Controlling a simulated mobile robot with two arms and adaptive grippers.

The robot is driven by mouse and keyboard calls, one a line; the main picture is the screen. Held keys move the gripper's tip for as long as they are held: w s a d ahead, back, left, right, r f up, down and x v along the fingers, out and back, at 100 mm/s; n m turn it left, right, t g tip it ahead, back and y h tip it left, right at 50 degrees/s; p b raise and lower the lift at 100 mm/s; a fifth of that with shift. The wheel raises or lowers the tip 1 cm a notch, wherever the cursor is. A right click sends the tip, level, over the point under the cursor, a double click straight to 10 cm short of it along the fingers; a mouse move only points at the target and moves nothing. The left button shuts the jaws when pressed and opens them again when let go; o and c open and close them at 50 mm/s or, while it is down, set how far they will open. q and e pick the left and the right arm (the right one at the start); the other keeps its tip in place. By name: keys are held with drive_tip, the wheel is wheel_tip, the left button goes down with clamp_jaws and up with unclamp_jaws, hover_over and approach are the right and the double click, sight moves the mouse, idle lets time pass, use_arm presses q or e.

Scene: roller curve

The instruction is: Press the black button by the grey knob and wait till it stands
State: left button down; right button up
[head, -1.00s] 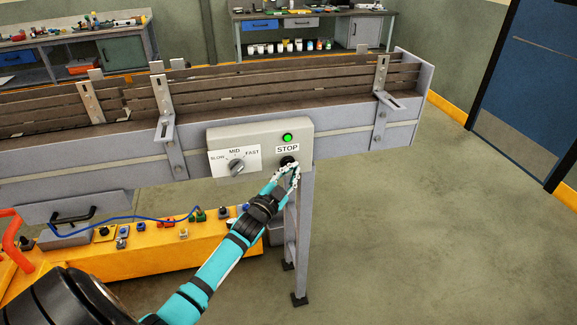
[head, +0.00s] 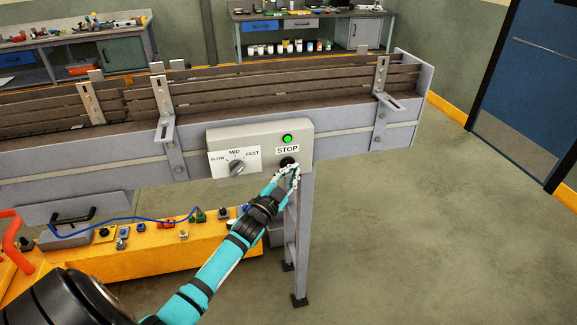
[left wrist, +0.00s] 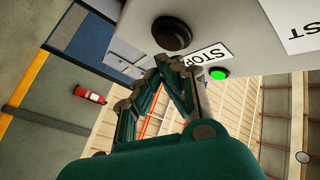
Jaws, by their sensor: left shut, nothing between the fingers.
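The grey control box (head: 215,135) is fixed to the side of the conveyor. On it are a grey knob (head: 237,168) on a SLOW/MID/FAST plate, a lit green lamp (head: 287,139), a STOP label (head: 287,150) and a black button (head: 287,162) below the label. My left gripper (head: 291,169) is shut and empty, its fingertips just below the button. In the left wrist view the black button (left wrist: 172,34) is clear of the fingertips (left wrist: 165,62), with a small gap showing. The lamp (left wrist: 219,73) is green there too. My right gripper is not in view.
The conveyor (head: 90,150) runs along behind the box, with a grey leg (head: 302,240) under it. A yellow bench (head: 150,262) with several small parts and a blue cable stands below at the left. The floor at the right is free.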

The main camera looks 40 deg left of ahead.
use_arm(q)
drive_tip(key=shift+a, duration=0.1)
drive_tip(key=shift+w+a, duration=0.25)
drive_tip(key=shift+w, duration=0.05)
drive_tip(key=shift+w+a+b, duration=0.25)
drive_tip(key=shift+a+b, duration=0.1)
idle(0.9)
drive_tip(key=shift+d, duration=0.1)
drive_tip(key=shift+s+d+p, duration=0.5)
drive_tip(key=shift+s+d, duration=0.1)
idle(0.3)
drive_tip(key=s+d+p, duration=0.2)
drive_tip(key=s+d, duration=0.1)
drive_tip(key=shift+s+d, duration=0.1)
drive_tip(key=shift+d, duration=0.3)
